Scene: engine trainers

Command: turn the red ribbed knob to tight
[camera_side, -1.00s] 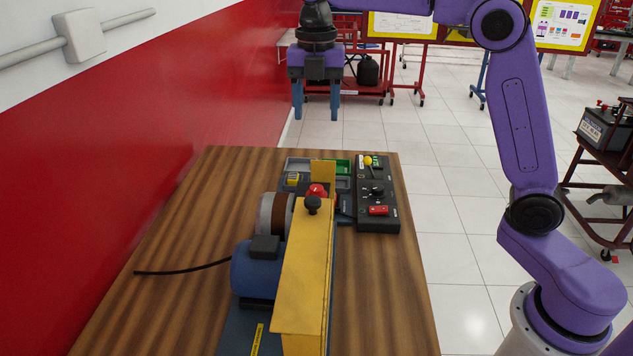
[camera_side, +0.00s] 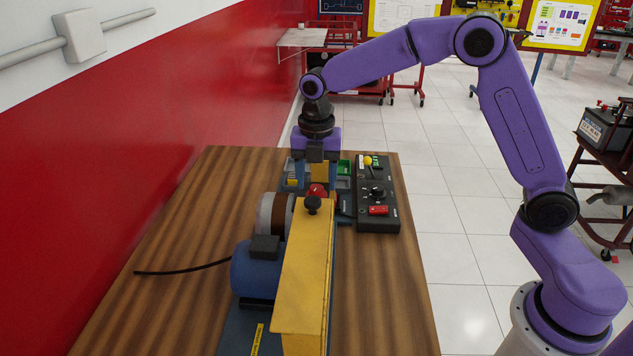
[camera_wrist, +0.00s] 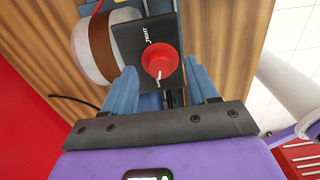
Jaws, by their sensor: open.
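The red knob (camera_wrist: 161,58) sits on a black plate (camera_wrist: 130,40) in the wrist view. Its white mark points down, toward small lettering at the lower edge; the word TIGHT stands above the knob. My gripper (camera_wrist: 161,76) is open, with one blue finger on each side of the knob's lower part. I cannot tell whether the fingers touch it.
A black control box (camera_side: 377,200) with a red switch lies to the right. The table's left side is clear apart from a black cable.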

